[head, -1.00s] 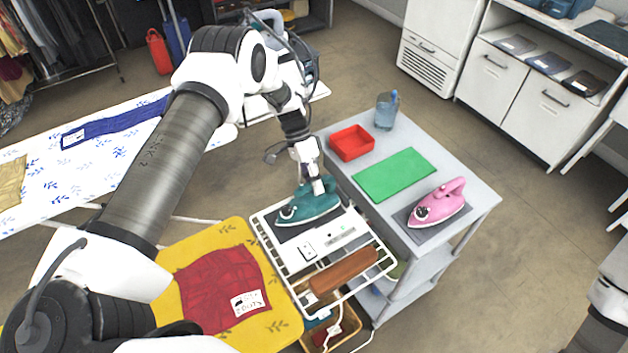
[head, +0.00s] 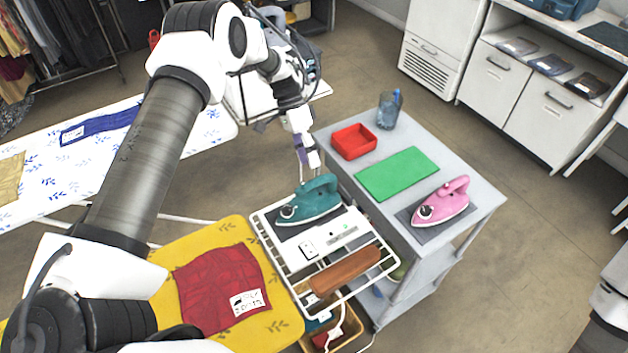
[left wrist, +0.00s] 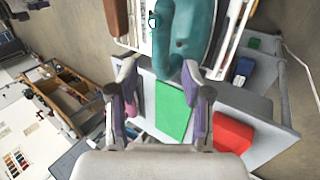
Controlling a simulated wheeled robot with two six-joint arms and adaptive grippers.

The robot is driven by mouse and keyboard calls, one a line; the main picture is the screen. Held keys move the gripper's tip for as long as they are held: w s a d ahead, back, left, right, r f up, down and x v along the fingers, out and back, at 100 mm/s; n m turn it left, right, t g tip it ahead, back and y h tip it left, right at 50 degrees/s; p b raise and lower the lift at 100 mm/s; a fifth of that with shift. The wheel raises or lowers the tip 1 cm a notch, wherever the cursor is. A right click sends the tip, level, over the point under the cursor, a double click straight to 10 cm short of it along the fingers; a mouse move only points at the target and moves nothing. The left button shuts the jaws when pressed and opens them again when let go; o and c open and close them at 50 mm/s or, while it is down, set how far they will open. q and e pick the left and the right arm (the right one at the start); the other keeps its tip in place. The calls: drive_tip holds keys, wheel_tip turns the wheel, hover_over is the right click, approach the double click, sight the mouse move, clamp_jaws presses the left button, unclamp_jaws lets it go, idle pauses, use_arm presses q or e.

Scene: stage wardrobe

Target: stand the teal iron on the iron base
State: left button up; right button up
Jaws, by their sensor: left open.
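The teal iron (head: 316,205) sits on the dark iron base (head: 284,233), on the white wire rack at the end of the yellow ironing board. Its handle points up and its nose points left. My left gripper (head: 308,162) is open and empty, just above and behind the iron, apart from its handle. In the left wrist view, the two fingers (left wrist: 160,85) are spread, and the teal iron (left wrist: 184,35) shows beyond them with its front part cut off by the frame. At the right edge of the head view, part of my right arm shows, but its gripper does not.
A grey cart (head: 463,222) stands right of the rack. It carries a red tray (head: 354,142), a green mat (head: 398,173), a glass (head: 388,112) and a pink iron (head: 441,202). A brown block (head: 344,270) lies on the rack, and a red cloth (head: 222,288) on the yellow board.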

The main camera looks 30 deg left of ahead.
use_arm(q)
drive_tip(key=p+v, duration=0.3)
drive_tip(key=v, duration=0.2)
drive_tip(key=shift+r, duration=0.15)
idle(1.0)
